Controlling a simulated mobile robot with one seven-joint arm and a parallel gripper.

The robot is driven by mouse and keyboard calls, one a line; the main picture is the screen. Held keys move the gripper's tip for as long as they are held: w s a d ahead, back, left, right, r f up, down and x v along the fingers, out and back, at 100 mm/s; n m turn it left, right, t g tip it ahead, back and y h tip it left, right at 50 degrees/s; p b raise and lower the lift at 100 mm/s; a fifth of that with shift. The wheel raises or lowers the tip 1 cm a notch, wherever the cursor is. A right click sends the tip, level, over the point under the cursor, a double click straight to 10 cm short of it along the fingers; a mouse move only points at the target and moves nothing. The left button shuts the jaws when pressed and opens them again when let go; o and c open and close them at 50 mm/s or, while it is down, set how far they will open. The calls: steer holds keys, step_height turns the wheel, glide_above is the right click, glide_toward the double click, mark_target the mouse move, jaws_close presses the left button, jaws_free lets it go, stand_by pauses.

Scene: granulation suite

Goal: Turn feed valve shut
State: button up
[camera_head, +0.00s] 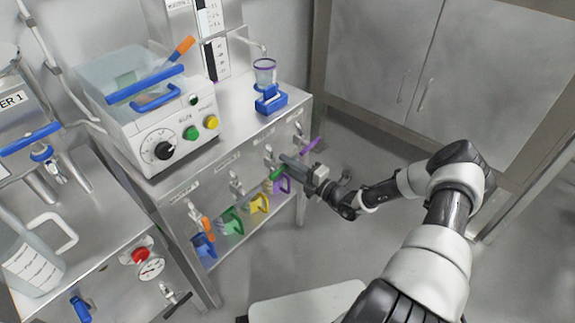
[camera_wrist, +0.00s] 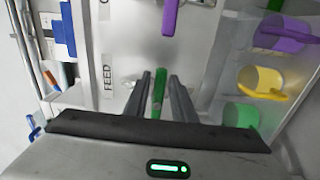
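The feed valve has a green lever handle (camera_wrist: 158,92), beside a plate marked FEED (camera_wrist: 107,77) in the wrist view. In the head view, part of the green handle (camera_head: 277,174) shows at my gripper's tip, at the bench's front panel. My gripper (camera_wrist: 159,80) has one finger on each side of the green handle, with what look like narrow gaps between. It appears open around the handle. In the head view my gripper (camera_head: 291,166) reaches in from the right and hides part of the valve.
A purple handle (camera_head: 311,144) is just right of my gripper, and an orange handle (camera_head: 207,225) is at the left. Purple (camera_head: 283,185), yellow (camera_head: 258,203), green (camera_head: 230,221) and blue (camera_head: 203,246) mugs stand on the shelf below.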

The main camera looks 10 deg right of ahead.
steer(key=shift+o, duration=0.4)
steer(key=p+v, duration=0.2)
steer(key=v, duration=1.5)
steer(key=shift+s+d+p, duration=0.15)
steer(key=shift+p, duration=0.15)
steer(key=shift+r, duration=0.15)
